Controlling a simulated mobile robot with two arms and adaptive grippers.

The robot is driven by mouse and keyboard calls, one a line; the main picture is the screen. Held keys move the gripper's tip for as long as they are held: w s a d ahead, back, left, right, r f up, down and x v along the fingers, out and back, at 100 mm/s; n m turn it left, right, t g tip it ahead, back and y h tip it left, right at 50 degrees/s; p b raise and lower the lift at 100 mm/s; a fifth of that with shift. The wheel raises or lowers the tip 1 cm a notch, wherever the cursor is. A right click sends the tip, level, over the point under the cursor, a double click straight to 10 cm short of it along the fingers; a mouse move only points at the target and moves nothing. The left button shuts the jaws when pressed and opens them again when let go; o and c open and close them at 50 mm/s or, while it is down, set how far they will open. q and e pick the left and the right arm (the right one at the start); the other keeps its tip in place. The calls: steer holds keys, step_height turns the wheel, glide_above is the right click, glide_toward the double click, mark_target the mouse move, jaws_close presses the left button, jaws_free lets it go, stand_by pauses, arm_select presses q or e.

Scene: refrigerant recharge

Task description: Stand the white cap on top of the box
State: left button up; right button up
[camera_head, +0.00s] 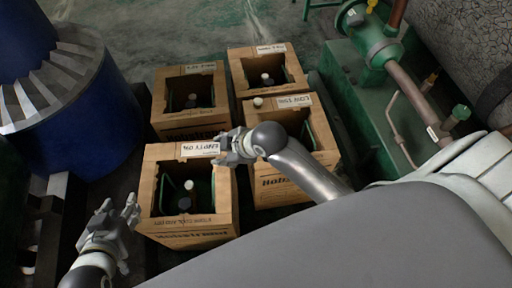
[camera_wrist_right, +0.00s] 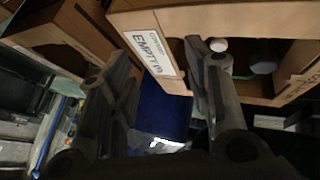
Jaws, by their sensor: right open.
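The cardboard box labelled EMPTY (camera_head: 165,155) stands front left, open at the top. Inside it a white cap (camera_head: 188,185) sits near a dark cylinder top (camera_head: 184,203); the white cap also shows in the right wrist view (camera_wrist_right: 218,44), partly behind a finger. Another white cap (camera_head: 258,102) rests on the top edge of the front right box (camera_head: 290,190). My right gripper (camera_head: 222,147) is open and empty over the right rear rim of the EMPTY box, by its label (camera_wrist_right: 150,52). My left gripper (camera_head: 118,216) is open and empty, left of that box.
Two more open boxes stand behind, one back left (camera_head: 160,112) and one back right (camera_head: 238,75), each holding a cylinder. A blue drum (camera_head: 85,125) is at left. Green machinery with pipes (camera_head: 350,75) is at right. Green floor (camera_head: 150,35) is clear at the back.

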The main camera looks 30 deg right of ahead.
steer(key=s+d+r+m+t+h, duration=0.2)
steer(key=s+d+r+m, duration=0.4)
steer(key=m, duration=0.4)
steer(key=shift+s+d+r+m+t, duration=0.15)
steer(key=shift+s+r+m+t, duration=0.2)
steer(key=shift+s+t, duration=0.3)
steer(key=shift+f, duration=0.1)
